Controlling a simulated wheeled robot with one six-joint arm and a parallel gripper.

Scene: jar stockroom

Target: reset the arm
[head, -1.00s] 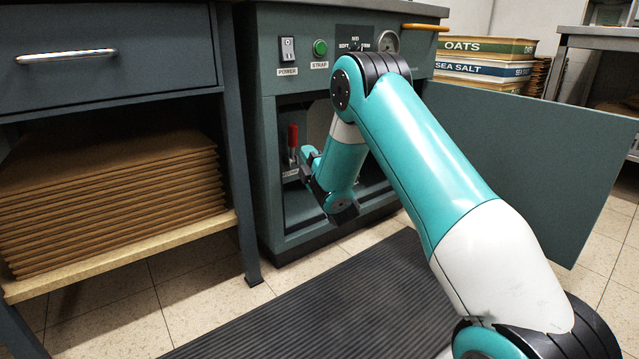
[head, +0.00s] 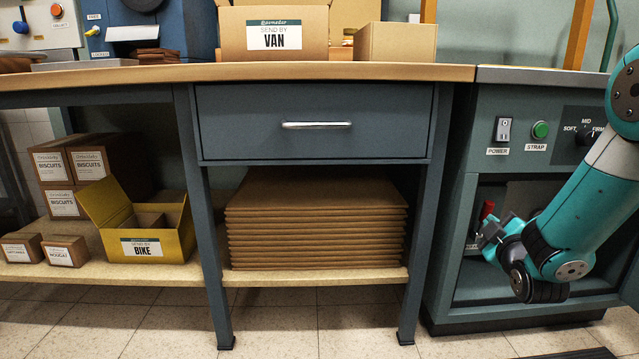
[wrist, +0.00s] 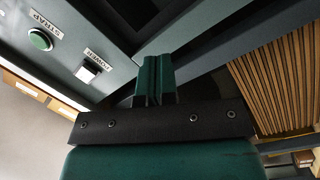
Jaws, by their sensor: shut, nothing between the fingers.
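My teal arm is at the right of the head view, bent down in front of the strapping machine's (head: 462,215) open lower compartment. My gripper (head: 487,228) is at the compartment's mouth, pointing left, beside a red-handled lever (head: 486,209) that it partly hides. In the wrist view my gripper's fingers (wrist: 154,75) are together with nothing between them. The green STRAP button (wrist: 40,39) and the POWER switch (wrist: 88,70) show at the upper left of that view.
A workbench (head: 300,73) with a closed drawer (head: 315,122) stands left of the machine. Flat cardboard (head: 315,225) is stacked below it. A yellow BIKE box (head: 165,235) sits on the lower left shelf, and a VAN box (head: 272,32) on top.

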